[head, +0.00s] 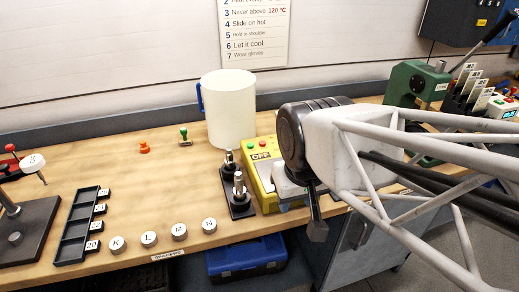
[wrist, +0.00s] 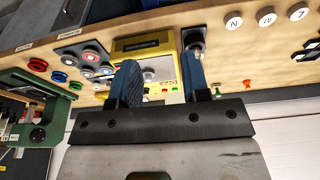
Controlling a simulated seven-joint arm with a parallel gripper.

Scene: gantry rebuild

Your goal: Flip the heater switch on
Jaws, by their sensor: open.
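The yellow heater box (head: 262,178) stands on the bench right of centre in the head view, with a label reading OFF and a red and a green button. My arm hides its right part there. In the wrist view the heater (wrist: 131,57) appears upside down, with a dark label and a grey panel partly behind my fingers. I cannot make out the switch lever clearly. My gripper (wrist: 163,82) is open, its two blue fingers apart in front of the heater with nothing seen between them. In the head view my gripper (head: 317,222) is at the heater's right front.
A black base with two metal pegs (head: 237,190) stands close left of the heater. A white jug (head: 229,110) stands behind. Lettered round weights (head: 149,239) line the front edge. A green press (head: 412,84) is at right. The bench's left middle is mostly clear.

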